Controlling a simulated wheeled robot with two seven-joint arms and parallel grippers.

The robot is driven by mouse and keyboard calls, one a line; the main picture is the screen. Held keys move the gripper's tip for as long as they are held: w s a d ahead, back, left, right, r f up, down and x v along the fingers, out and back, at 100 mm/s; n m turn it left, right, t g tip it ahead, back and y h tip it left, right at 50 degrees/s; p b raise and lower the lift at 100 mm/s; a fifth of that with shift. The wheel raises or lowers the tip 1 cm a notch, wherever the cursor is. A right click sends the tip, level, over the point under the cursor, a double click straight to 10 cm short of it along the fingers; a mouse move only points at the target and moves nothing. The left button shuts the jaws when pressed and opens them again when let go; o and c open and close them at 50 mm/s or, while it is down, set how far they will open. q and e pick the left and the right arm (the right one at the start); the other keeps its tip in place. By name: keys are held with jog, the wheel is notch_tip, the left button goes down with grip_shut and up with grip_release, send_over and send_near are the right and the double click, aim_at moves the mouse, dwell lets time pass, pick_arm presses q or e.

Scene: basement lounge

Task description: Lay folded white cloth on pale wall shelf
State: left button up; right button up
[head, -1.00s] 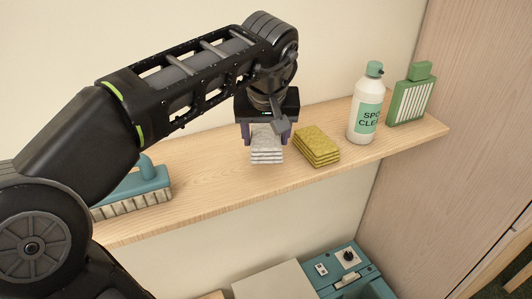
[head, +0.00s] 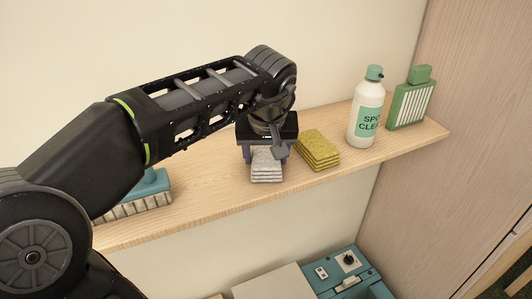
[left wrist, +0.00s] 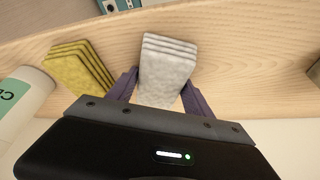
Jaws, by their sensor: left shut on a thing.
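The folded white cloth (head: 267,168) is a small layered stack at the pale wall shelf (head: 220,197), left of the folded yellow cloth (head: 318,150). My left gripper (head: 266,157) comes down from above and is shut on the white cloth, with a finger on each side. In the left wrist view, the white cloth (left wrist: 167,70) sits between the two dark fingers (left wrist: 160,92), over the wood of the shelf (left wrist: 235,60). It looks very low over or touching the shelf top; I cannot tell which. My right gripper is not in view.
A teal brush (head: 140,200) lies at the left, partly behind my arm. A teal machine (head: 345,275) is below. Bare shelf lies between brush and white cloth.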

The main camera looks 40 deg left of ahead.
aim_at(267, 153)
pick_arm(q)
jog(key=o, duration=1.4)
jog(key=shift+f, duration=0.1)
jog(key=shift+c, duration=0.2)
jog(key=shift+d+r, duration=0.15)
jog(key=shift+r, duration=0.45)
jog(key=v, duration=0.4)
jog(key=shift+s+r, duration=0.1)
jog(key=shift+r, duration=0.15)
jog(key=p+v, duration=0.2)
jog(key=v, duration=0.2)
jog(key=shift+r, duration=0.35)
jog(key=shift+s+r, duration=0.15)
jog(key=shift+s, duration=0.1)
jog(key=shift+p+v, duration=0.5)
jog(key=shift+v, duration=0.3)
jog(key=shift+d, duration=0.15)
